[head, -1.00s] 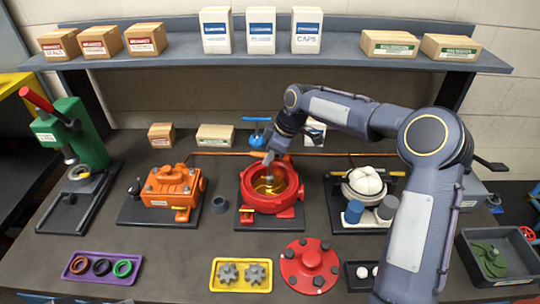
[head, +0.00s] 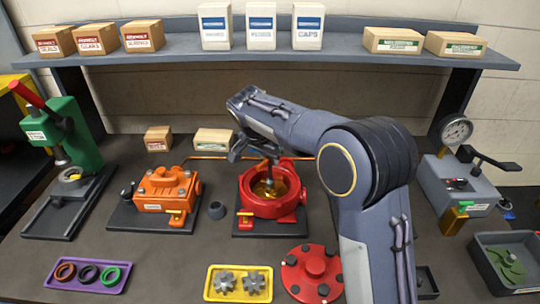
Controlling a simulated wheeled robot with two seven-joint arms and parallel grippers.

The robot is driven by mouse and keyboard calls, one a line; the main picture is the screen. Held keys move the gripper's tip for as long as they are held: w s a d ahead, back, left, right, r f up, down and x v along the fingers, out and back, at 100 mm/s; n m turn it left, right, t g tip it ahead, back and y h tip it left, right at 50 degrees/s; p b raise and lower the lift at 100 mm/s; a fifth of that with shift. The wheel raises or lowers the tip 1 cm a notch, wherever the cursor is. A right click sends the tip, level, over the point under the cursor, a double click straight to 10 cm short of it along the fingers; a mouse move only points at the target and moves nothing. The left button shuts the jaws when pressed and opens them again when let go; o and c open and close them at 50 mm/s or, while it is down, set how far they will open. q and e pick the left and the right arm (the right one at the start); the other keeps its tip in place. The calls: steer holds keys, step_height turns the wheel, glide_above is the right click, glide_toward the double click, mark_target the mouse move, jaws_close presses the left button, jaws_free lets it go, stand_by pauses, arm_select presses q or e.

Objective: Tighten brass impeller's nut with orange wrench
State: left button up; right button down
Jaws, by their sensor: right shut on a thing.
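The brass impeller (head: 264,189) sits inside the round red housing (head: 268,207) at mid-table. My right gripper (head: 267,157) is above the housing, its arm coming in from the lower right. The nut is too small and covered to make out. My left gripper is not in view.
An orange pump (head: 167,190) stands left of the housing. A red cover (head: 312,268) and a yellow tray (head: 240,284) of grey gears lie in front. A gauge unit (head: 452,180) and grey bin (head: 505,262) are at right. My arm hides the table right of the housing.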

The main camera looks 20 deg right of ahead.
steer(key=m+p, duration=0.1)
steer(key=m, duration=0.1)
steer(key=m+g+p, duration=0.1)
steer(key=m, duration=0.1)
steer(key=shift+r+m+g+h, duration=0.1)
steer(key=shift+m+g+h, duration=0.2)
steer(key=shift+h, duration=0.1)
steer(key=shift+f+b, duration=0.2)
steer(key=shift+b, duration=0.1)
steer(key=shift+s+n+b, duration=0.1)
steer(key=shift+n+b, duration=0.35)
steer(key=shift+n, duration=0.15)
steer(key=shift+a+r+p, duration=0.1)
steer(key=shift+r+p, duration=0.75)
steer(key=shift+r, duration=0.3)
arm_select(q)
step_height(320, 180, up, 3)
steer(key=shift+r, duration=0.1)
arm_select(e)
steer(key=shift+f, duration=0.1)
